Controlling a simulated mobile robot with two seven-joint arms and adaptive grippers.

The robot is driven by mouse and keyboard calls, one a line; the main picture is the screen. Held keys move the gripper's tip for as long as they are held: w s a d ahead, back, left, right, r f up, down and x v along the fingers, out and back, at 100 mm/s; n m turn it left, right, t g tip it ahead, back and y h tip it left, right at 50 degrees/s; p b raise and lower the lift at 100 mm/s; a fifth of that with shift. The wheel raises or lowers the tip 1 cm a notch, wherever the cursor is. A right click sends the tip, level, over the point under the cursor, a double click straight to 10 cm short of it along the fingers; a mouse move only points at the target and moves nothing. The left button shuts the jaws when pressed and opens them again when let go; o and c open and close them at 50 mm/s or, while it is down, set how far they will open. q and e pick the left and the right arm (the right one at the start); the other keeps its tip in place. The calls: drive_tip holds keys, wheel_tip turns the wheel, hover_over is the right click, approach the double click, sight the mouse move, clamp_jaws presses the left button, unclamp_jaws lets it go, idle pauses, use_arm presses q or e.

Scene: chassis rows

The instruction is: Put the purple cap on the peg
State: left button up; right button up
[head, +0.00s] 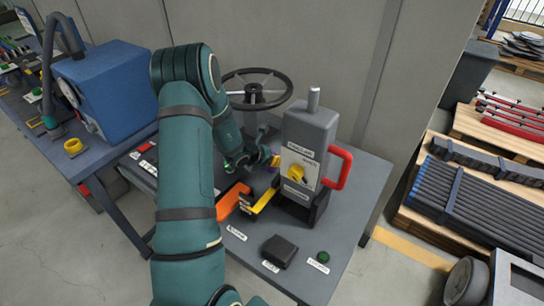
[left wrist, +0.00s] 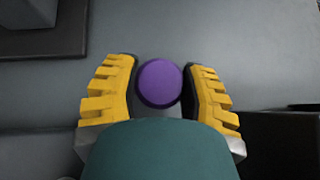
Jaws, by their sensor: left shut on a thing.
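The purple cap (left wrist: 160,83) shows as a round disc between the yellow ridged fingers of my left gripper (left wrist: 163,92) in the left wrist view. The left gripper is shut on it. In the head view my left gripper (head: 266,161) is low over the table, just left of the grey box (head: 306,135); the cap is mostly hidden there. A short upright metal peg (head: 313,99) stands on top of that box and is bare. The gripper is lower than the peg's top and apart from it. My right gripper is not in view.
The box has a yellow knob (head: 296,174) and a red side handle (head: 338,167). A black handwheel (head: 257,90) stands behind the gripper. Orange and yellow brackets (head: 234,200), a black block (head: 279,250) and a green button (head: 323,257) are nearer on the table.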

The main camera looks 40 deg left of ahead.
use_arm(q)
drive_tip(key=shift+f, duration=0.2)
drive_tip(key=o, duration=1.2)
drive_tip(key=shift+c, duration=0.2)
drive_tip(key=shift+r, duration=0.1)
drive_tip(key=v, duration=1.2)
